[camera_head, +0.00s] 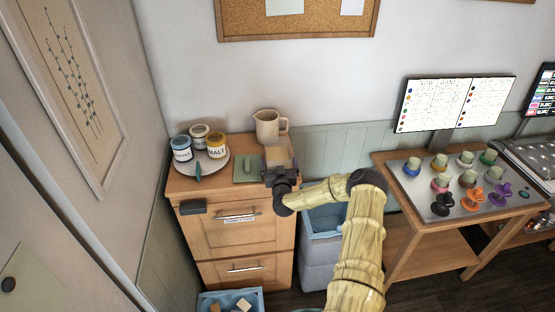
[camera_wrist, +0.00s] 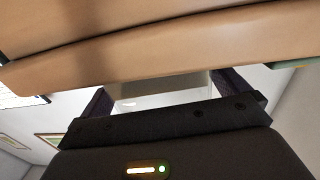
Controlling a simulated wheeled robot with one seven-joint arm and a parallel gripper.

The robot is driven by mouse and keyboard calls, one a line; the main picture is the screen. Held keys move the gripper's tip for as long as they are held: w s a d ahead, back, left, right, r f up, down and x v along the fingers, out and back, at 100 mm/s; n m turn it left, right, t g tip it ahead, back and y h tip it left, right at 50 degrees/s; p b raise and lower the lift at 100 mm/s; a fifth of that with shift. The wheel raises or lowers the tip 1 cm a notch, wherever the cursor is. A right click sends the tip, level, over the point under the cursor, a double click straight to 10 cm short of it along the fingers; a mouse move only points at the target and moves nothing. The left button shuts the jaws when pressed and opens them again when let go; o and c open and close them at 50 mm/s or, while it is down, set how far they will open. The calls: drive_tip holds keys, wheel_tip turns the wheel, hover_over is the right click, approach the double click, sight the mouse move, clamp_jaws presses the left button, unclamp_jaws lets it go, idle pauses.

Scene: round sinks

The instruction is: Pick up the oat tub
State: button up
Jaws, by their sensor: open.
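Three small lidded tubs stand on a round grey plate (camera_head: 216,167) at the left of the cabinet top. The front right one is a yellow-banded tub (camera_head: 216,145) reading MALT. The left one is a blue-banded tub (camera_head: 181,149), and a third tub (camera_head: 200,133) stands behind; I cannot read their labels, so I cannot tell which is the oat tub. My gripper (camera_head: 276,170) is at the right side of the cabinet top, apart from the tubs. In the wrist view my gripper (camera_wrist: 165,95) is open, with a pale block-like shape showing between its fingers.
A beige jug (camera_head: 268,127) stands at the back of the cabinet (camera_head: 238,229). A green board (camera_head: 246,168) lies between plate and gripper. A pale tan box-like thing (camera_head: 278,152) is just behind my gripper. A table (camera_head: 404,217) with several coloured pieces stands right.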

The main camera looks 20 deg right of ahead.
drive_tip(key=c, duration=0.9)
drive_tip(key=shift+r, duration=0.3)
drive_tip(key=shift+r+b, duration=1.8)
drive_tip(key=shift+r, duration=2.9)
